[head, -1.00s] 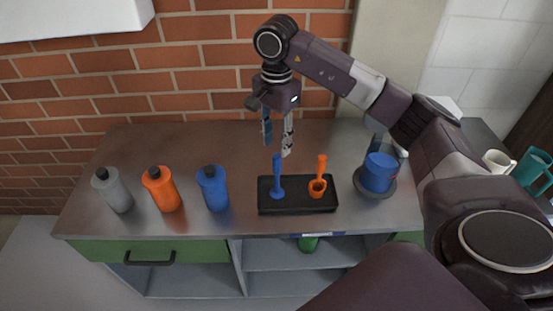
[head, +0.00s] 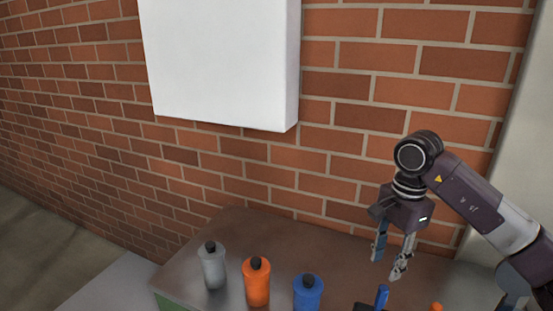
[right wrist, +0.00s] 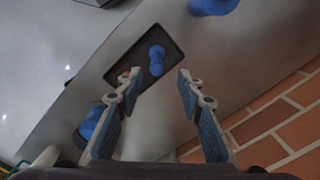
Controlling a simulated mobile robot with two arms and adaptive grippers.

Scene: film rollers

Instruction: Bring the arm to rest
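My right gripper (head: 389,262) hangs fingers down over the back of the metal counter, at the right of the head view. Its two fingers are apart with nothing between them. The right wrist view also shows the open fingers (right wrist: 158,88) with the counter below and apart from them. My left gripper is in neither view.
The counter (head: 240,235) holds a grey bottle (head: 213,267), an orange bottle (head: 257,284) and a blue bottle (head: 307,294). A black tray (right wrist: 176,58) with a blue roller (right wrist: 157,60) lies below my right gripper. A white box (head: 215,60) is on the brick wall.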

